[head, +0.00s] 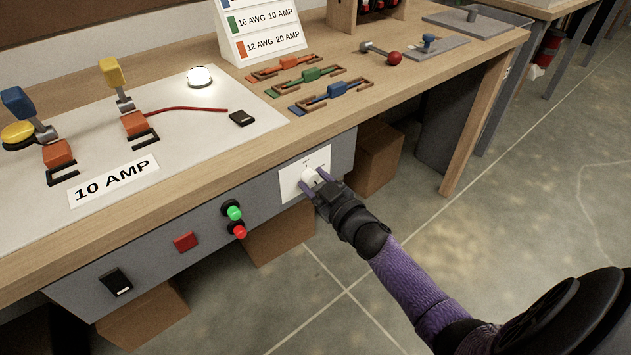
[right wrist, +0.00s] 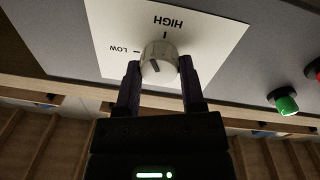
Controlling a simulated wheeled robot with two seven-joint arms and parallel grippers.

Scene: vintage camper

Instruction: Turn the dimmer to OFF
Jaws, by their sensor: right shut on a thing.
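The dimmer is a pale round knob (right wrist: 159,62) on a white plate (head: 291,184) on the grey front panel of the bench. In the right wrist view the plate reads HIGH, upside down, and LOW; the OFF label cannot be made out there. A dark mark shows on the knob's face, but I cannot tell which label it points to. My right gripper (head: 314,183) is shut on the knob, one finger on each side, also in the right wrist view (right wrist: 160,85). A round lamp (head: 199,77) on the bench top glows white. My left gripper is not in view.
Green (head: 234,212) and red (head: 238,231) round buttons, a red square button (head: 185,242) and a black switch (head: 115,282) sit left of the plate. Cardboard boxes (head: 376,158) stand under the bench. The floor in front is clear.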

